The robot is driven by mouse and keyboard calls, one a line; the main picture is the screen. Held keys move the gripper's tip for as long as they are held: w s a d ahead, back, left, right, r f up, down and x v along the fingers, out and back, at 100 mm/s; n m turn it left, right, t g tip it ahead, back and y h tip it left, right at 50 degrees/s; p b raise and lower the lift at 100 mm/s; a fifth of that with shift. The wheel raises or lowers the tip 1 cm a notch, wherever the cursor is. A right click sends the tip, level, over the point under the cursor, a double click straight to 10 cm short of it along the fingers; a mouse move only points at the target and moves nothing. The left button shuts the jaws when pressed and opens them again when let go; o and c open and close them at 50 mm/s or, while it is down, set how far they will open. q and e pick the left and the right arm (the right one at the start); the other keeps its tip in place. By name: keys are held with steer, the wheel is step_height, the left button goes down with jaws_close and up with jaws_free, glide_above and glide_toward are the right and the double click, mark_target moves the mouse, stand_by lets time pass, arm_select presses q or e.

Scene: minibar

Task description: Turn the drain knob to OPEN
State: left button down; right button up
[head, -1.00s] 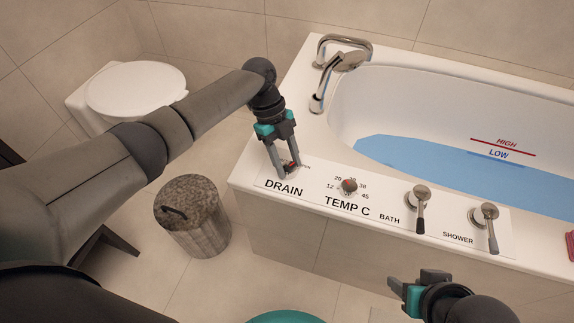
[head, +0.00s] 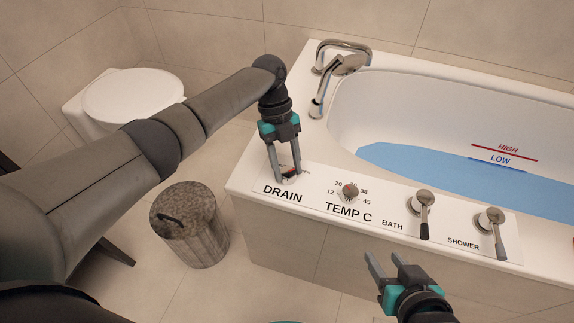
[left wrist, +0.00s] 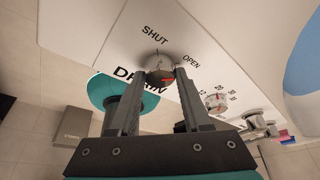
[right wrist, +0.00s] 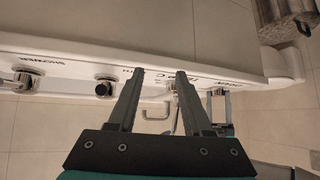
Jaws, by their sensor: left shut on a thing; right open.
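The drain knob (head: 289,171) is a small round metal knob with a red mark, above the word DRAIN on the white panel at the tub's near left corner. In the left wrist view the knob (left wrist: 160,66) sits between the fingertips, with SHUT printed above it and OPEN to its right. My left gripper (head: 287,178) points down and is shut on the knob, one finger on either side. My right gripper (head: 383,256) is open and empty, in front of the tub's near side.
The temperature knob (head: 350,191), bath lever (head: 424,212) and shower lever (head: 492,230) line the panel to the right. A chrome faucet (head: 318,108) stands behind my left gripper. Blue water (head: 430,170) lies in the tub. A lidded bin (head: 190,235) stands on the floor at left.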

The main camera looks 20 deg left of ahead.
arm_select(q)
steer(key=shift+c, duration=1.8)
jaws_free()
steer(key=shift+p+v, duration=0.55)
steer(key=shift+v, duration=0.7)
steer(key=p+v, duration=0.1)
steer(key=v, duration=0.2)
steer(key=shift+r, duration=0.2)
arm_select(e)
steer(key=s+d+g+h, duration=0.2)
steer(key=s+d+g, duration=0.2)
steer(key=d, duration=0.1)
arm_select(q)
steer(key=p+v, duration=0.3)
steer(key=v, duration=0.6)
steer(key=shift+a, duration=0.15)
arm_select(e)
steer(key=shift+m+g, duration=0.3)
steer(key=shift+g, duration=0.3)
steer(key=shift+s+f, duration=0.15)
steer(key=shift+f, duration=1.25)
steer(key=shift+s+f, duration=0.1)
steer(key=shift+f, duration=1.25)
